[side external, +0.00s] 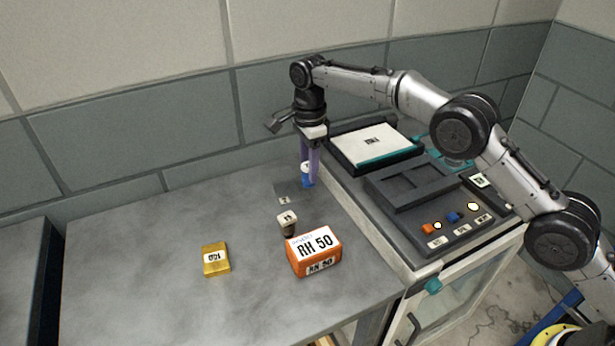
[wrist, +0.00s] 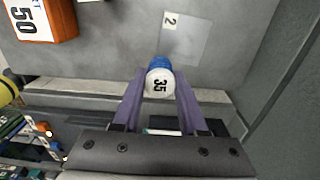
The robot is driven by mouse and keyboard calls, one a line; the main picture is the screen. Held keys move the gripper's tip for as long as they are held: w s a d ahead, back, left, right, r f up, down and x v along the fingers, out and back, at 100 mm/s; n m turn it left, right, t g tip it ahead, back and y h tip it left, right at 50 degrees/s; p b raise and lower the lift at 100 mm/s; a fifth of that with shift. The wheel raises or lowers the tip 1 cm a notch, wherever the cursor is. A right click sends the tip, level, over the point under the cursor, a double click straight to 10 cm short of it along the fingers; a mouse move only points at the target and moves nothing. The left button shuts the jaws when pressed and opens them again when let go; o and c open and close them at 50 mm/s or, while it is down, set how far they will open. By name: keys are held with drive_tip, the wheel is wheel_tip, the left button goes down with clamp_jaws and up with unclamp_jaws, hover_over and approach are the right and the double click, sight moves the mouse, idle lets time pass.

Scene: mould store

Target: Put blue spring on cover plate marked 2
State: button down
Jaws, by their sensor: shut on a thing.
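The blue spring (side external: 308,181) is a short blue cylinder with a white end marked 35. It also shows in the wrist view (wrist: 158,63). My gripper (side external: 309,167) is shut on it, with a purple finger on each side, and holds it upright. The cover plate (side external: 287,187) is a thin grey square with a white label marked 2, flat on the table. In the wrist view the plate (wrist: 193,45) lies just beyond the spring, up and to the right. In the side view the spring is at the plate's right edge; I cannot tell its height above the table.
An orange box (side external: 315,252) marked RH 50 stands in front, with a small dark cylinder (side external: 287,226) beside it. A yellow block (side external: 215,259) lies further left. A machine (side external: 400,205) with a white-topped block (side external: 374,146) borders the table's right. The left table is clear.

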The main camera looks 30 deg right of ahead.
sight(307, 177)
drive_tip(key=shift+w+a+f, duration=0.1)
drive_tip(key=shift+w+f, duration=0.15)
drive_tip(key=shift+f, duration=1.55)
drive_tip(key=shift+f, duration=0.1)
drive_tip(key=shift+c, duration=2.2)
unclamp_jaws()
wheel_tip(307, 177, up, 8)
drive_tip(key=shift+f, duration=0.2)
drive_tip(key=shift+r, duration=0.1)
